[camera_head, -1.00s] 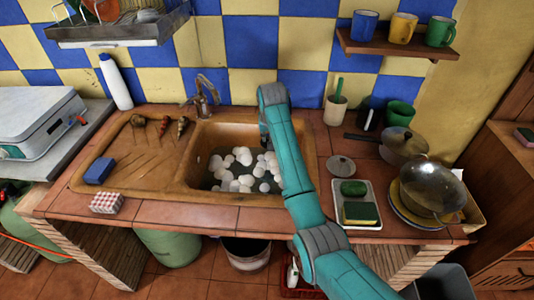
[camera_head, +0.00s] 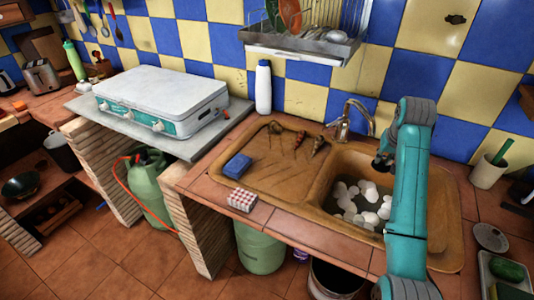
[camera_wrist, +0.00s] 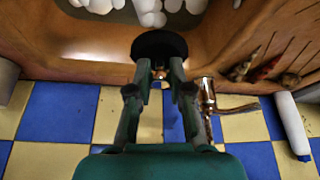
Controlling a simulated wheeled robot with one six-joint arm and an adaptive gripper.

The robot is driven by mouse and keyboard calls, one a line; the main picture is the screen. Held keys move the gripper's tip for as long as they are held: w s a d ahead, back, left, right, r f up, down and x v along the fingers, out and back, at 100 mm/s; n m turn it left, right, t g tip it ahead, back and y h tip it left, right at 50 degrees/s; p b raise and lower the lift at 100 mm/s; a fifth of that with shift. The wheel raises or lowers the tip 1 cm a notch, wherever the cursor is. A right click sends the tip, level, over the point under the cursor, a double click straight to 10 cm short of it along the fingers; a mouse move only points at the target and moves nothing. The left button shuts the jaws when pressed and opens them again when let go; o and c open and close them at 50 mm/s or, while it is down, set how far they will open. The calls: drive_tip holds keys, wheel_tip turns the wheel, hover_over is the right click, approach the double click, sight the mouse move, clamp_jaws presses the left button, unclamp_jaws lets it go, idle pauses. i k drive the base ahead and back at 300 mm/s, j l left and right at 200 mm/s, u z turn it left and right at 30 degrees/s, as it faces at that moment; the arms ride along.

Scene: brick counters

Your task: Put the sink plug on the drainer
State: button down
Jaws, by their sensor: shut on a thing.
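My gripper (camera_wrist: 159,74) is shut on the sink plug (camera_wrist: 159,44), a black round disc, in the wrist view. In the head view my gripper (camera_head: 385,160) is over the back of the sink basin, just right of the tap, and my arm partly hides it. The drainer (camera_head: 262,177) is the brown grooved board left of the basin. Several small dark and reddish items (camera_head: 299,138) lie along its back edge. A blue sponge (camera_head: 237,166) lies at its left front.
The tap (camera_head: 346,118) stands behind the basin, close to my gripper. White round things (camera_head: 350,207) fill the basin. A white bottle (camera_head: 263,87) stands behind the drainer, and a dish rack (camera_head: 300,53) hangs above. The drainer's middle is clear.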

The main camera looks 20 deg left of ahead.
sight(279, 180)
drive_tip(key=j+z, duration=0.1)
drive_tip(key=j, duration=1)
drive_tip(key=k+j+z, duration=0.15)
drive_tip(key=j, duration=0.4)
drive_tip(key=j+z, duration=0.1)
drive_tip(key=j, duration=0.45)
drive_tip(key=k+j+z, duration=0.1)
drive_tip(key=j, duration=0.45)
